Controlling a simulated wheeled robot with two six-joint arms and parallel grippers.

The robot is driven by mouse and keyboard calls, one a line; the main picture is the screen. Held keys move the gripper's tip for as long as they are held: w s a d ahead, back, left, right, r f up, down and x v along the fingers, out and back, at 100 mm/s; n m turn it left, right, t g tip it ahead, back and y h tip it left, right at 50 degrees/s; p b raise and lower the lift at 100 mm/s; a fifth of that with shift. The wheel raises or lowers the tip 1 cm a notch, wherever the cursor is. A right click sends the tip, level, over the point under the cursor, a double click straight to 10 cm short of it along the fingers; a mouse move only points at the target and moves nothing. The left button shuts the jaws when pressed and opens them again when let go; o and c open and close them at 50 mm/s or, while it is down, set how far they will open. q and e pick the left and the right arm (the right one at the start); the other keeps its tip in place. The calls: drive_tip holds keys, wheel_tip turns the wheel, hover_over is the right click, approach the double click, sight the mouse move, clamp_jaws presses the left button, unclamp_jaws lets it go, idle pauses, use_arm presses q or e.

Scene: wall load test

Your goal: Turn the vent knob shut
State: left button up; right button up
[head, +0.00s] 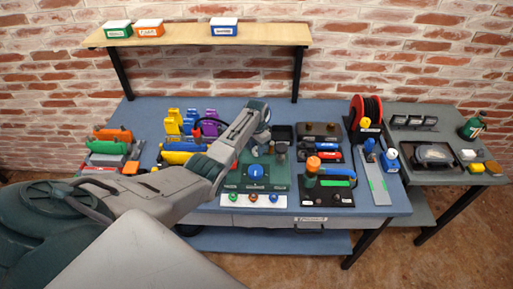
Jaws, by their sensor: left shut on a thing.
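I cannot read which one is labelled as the vent knob. My left arm reaches over from the left, and its wrist bends down behind the blue knob. My left gripper (262,147) is at the back part of the panel, shut on a small knob there, which the gripper mostly hides. My right gripper is not in view.
A white strip with several coloured buttons (253,197) lies in front of the panel. To the right are a black board with an orange-topped fitting (313,164), a red hose reel (366,112) and a blue bottle (391,160). Coloured holders (190,122) crowd the left.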

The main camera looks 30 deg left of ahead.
sight(256, 148)
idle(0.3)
use_arm(q)
drive_tip(key=o, duration=1)
wheel_tip(256, 148, up, 11)
drive_tip(key=b, duration=0.2)
drive_tip(key=shift+b, duration=0.35)
drive_tip(key=shift+f, duration=0.1)
